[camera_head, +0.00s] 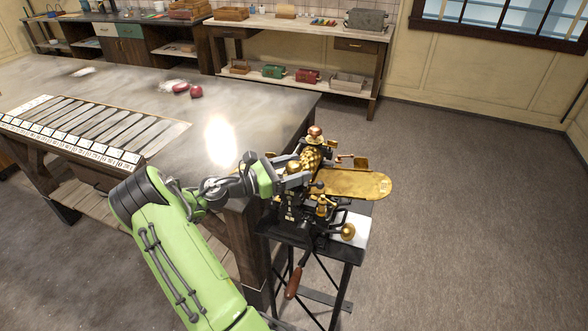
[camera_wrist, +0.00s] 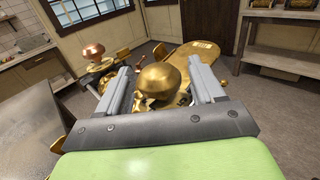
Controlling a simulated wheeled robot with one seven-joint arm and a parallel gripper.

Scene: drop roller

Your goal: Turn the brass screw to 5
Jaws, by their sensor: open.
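My gripper (camera_head: 310,180) is at the brass drop roller machine (camera_head: 311,157) on a small black stand. In the wrist view my gripper (camera_wrist: 160,70) is open, with its two grey fingers apart on either side of a rounded brass knob (camera_wrist: 160,82). I cannot tell whether the fingers touch the knob, or whether this knob is the brass screw. No number or scale mark for the screw is readable. A copper-coloured knob (camera_head: 315,132) tops the machine, and it also shows at the left of the wrist view (camera_wrist: 92,50). My gripper hides part of the machine.
A flat golden plate (camera_head: 358,183) sticks out right of the machine. A brass ball (camera_head: 348,231) sits at its lower front, and a wooden-handled crank (camera_head: 294,282) hangs below. A large workbench (camera_head: 140,90) stands close at left. Open floor (camera_head: 470,220) lies to the right.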

